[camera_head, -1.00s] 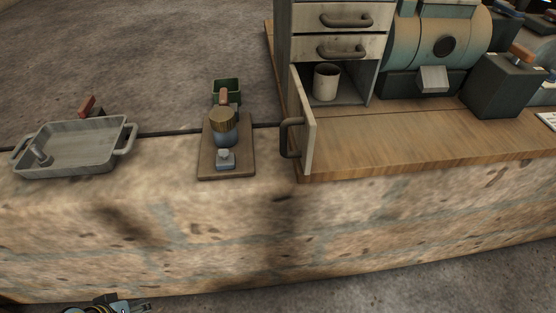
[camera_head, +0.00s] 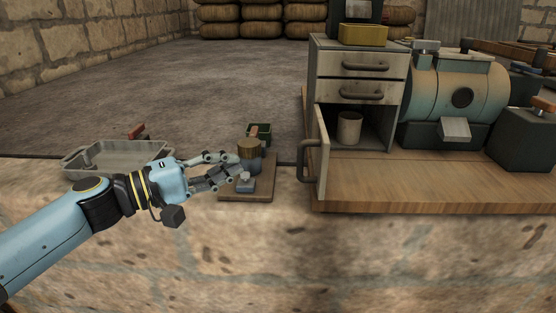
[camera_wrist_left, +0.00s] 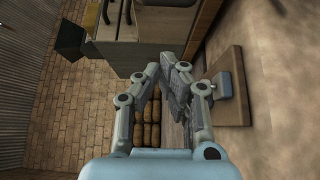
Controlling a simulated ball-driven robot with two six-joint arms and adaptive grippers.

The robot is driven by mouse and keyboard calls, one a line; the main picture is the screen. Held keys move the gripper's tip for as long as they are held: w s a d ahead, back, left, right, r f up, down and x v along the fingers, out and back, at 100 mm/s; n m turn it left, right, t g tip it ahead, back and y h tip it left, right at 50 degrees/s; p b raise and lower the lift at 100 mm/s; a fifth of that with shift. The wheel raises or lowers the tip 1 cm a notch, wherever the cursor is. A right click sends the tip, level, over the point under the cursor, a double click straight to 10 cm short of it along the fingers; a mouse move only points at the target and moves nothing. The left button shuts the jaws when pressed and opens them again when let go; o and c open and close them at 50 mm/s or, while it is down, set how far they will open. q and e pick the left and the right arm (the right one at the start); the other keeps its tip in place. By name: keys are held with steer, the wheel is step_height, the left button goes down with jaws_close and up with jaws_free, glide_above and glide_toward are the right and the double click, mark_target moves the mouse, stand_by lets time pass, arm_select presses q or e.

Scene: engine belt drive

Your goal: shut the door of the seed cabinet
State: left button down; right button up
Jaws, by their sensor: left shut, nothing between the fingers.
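The seed cabinet (camera_head: 358,62) stands on a wooden bench top, right of centre in the head view. Its door (camera_head: 321,150) is open, swung out toward me from the left side of the lower compartment. A dark bar handle (camera_head: 306,162) is on the door's left-facing side. My right gripper is not in view.
A grey tray (camera_head: 88,160) is behind my left arm. A rounded machine (camera_head: 462,90) stands right of the cabinet. The bench before the compartment is clear.

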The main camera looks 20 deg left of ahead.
arm_select(q)
steer(key=w+d+p, duration=0.1)
steer(key=w+d, duration=0.4)
steer(key=d, duration=0.3)
steer(key=shift+w, duration=0.2)
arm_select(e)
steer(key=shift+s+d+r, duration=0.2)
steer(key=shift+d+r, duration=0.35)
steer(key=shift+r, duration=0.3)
arm_select(q)
steer(key=shift+f, duration=0.1)
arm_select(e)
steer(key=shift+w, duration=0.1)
